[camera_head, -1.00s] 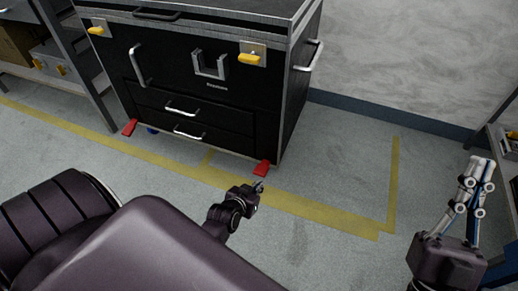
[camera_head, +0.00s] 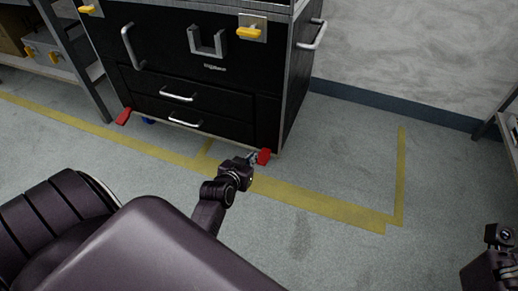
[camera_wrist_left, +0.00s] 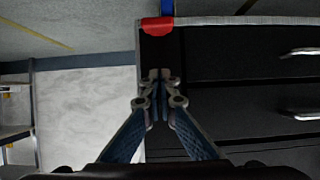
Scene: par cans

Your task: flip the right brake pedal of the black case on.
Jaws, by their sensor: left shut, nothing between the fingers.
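The black case (camera_head: 190,88) stands on the floor, with silver handles and two drawers. Its right brake pedal (camera_head: 264,156) is a small red tab at the lower right corner. The left brake pedal (camera_head: 123,116) is a red tab at the lower left. My left gripper (camera_head: 254,159) is shut and empty, just left of the right pedal; I cannot tell whether it touches. In the left wrist view the picture is upside down: the red pedal (camera_wrist_left: 158,25) is at top centre, beyond the shut fingertips (camera_wrist_left: 160,75). My right gripper is out of view; only its wrist shows at the lower right.
Yellow tape lines (camera_head: 330,207) mark the floor around the case. A shelf (camera_head: 48,65) stands at the left, another (camera_head: 508,125) at the right edge. A grey wall (camera_head: 420,55) is behind. The floor right of the case is clear.

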